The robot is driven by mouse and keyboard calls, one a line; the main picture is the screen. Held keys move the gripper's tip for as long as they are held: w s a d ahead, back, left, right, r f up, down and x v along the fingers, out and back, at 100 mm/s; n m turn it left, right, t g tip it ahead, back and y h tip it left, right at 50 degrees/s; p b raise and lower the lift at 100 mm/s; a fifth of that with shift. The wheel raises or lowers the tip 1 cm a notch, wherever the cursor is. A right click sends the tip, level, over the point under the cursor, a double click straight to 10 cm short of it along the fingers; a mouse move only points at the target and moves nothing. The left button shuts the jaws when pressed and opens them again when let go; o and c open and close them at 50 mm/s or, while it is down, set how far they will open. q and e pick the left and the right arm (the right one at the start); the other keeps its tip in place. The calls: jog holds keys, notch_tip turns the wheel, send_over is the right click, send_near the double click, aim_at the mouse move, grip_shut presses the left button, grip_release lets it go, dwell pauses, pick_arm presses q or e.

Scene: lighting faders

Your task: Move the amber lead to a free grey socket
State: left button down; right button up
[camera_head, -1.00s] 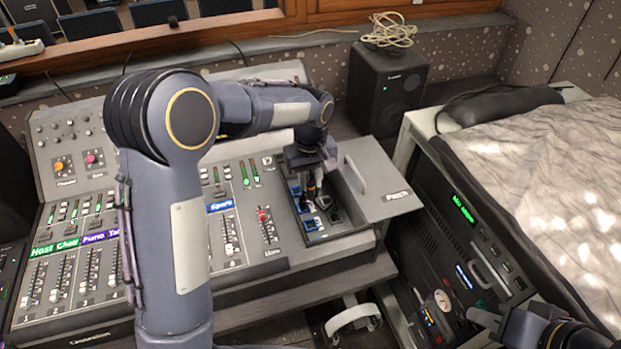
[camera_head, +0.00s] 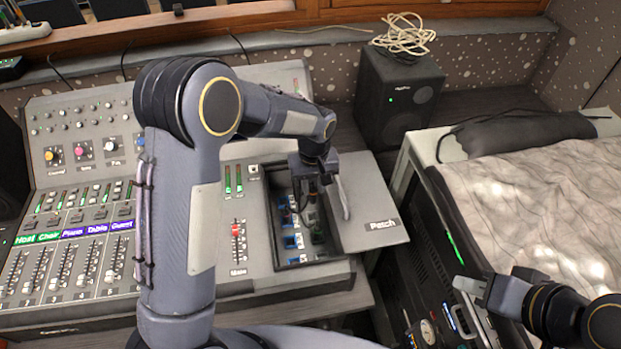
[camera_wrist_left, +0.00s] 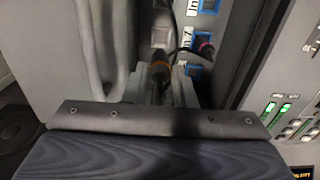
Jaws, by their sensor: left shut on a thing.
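My left gripper (camera_head: 314,192) reaches down into the open patch bay (camera_head: 276,232) on the mixing console, near its far end. In the left wrist view its fingers (camera_wrist_left: 160,88) are shut on the amber lead (camera_wrist_left: 158,66), whose orange band shows between them. A grey socket or fitting (camera_wrist_left: 160,36) lies just beyond the amber plug; I cannot tell whether the plug is seated in it. Blue-framed sockets (camera_wrist_left: 194,70) lie to the right, and a pink-ringed plug (camera_wrist_left: 205,47) stands at one. My right gripper (camera_head: 472,286) is at the lower right; its jaw opening is unclear.
The raised lid marked Patch (camera_head: 378,222) stands right of the bay, with a handle (camera_head: 343,197) close beside my left gripper. Faders (camera_head: 237,240) lie to the left. A speaker (camera_head: 398,95) stands behind, and a cloth-covered rack (camera_head: 535,200) is at right.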

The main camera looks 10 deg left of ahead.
aim_at(313, 200)
pick_arm(q)
jog(key=shift+s+a+f+b, duration=0.1)
jog(key=shift+f+b, duration=0.25)
jog(key=shift+f, duration=0.25)
jog(key=shift+f+b, duration=0.5)
jog(key=shift+f, duration=0.3)
jog(key=shift+f+b, duration=1.15)
jog(key=shift+f, duration=0.7)
jog(key=shift+f+b, duration=0.85)
jog(key=shift+b, duration=0.25)
dwell(1.7)
jog(key=shift+s+f, duration=0.1)
jog(key=shift+f, duration=0.15)
dwell(0.5)
jog(key=c, duration=1.1)
grip_release()
jog(key=shift+w+r, duration=0.2)
jog(key=shift+r, duration=0.05)
